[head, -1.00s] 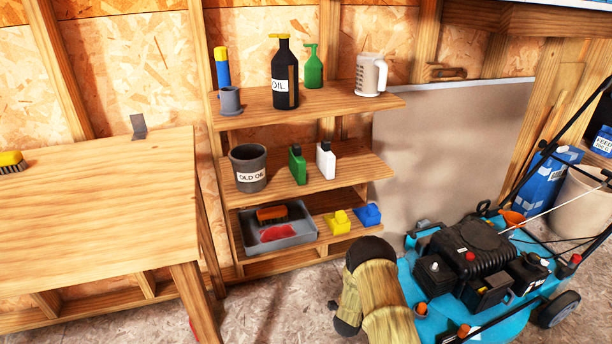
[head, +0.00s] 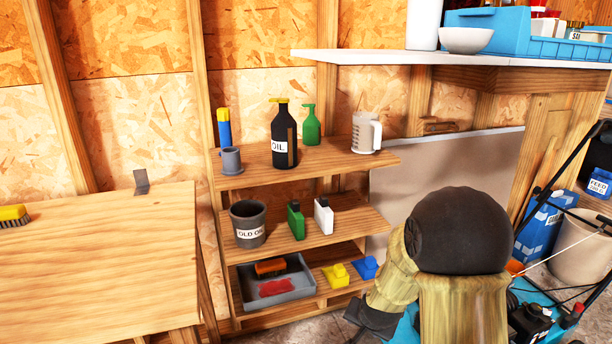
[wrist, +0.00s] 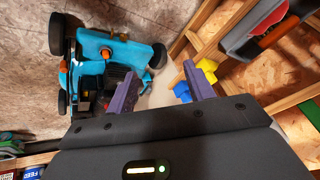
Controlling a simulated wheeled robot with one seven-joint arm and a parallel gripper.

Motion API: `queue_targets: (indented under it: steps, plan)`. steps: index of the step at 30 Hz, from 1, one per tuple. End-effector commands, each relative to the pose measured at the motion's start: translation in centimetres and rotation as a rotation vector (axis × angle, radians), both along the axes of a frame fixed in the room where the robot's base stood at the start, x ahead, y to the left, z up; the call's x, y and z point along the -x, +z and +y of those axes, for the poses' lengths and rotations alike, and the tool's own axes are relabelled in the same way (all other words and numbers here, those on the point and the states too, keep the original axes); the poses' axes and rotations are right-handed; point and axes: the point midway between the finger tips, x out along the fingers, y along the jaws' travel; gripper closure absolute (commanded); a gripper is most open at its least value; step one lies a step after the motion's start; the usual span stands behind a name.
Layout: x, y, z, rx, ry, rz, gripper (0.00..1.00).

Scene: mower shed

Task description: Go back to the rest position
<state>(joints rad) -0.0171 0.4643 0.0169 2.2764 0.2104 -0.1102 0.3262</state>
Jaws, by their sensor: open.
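My gripper (wrist: 163,97) shows in the wrist view with its two purple fingers apart and nothing between them. Beyond the fingers are the floor, the blue mower (wrist: 105,60) and the lower shelf. In the head view my arm rises at the lower right, in front of the mower (head: 405,328), and hides most of it. The gripper's fingers do not show in the head view.
A wooden shelf unit (head: 340,158) holds an oil bottle (head: 284,135), a jug (head: 366,132), an old-oil bucket (head: 248,224), and a grey tray (head: 300,285). A workbench (head: 110,265) stands left. A white counter (head: 370,56) juts out above, right of the shelves.

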Motion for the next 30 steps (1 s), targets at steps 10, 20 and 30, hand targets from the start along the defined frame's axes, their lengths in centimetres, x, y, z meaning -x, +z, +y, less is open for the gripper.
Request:
queue_targets:
  steps: [10, 20, 30]
  plan:
    - [10.9, 6.6, -0.4, 0.118, 0.309, 0.169, 0.47]
    - [18.0, 9.1, -1.2, 0.188, 0.484, 0.273, 0.47]
    - [17.7, 14.5, -1.1, 0.186, 0.479, 0.272, 0.47]
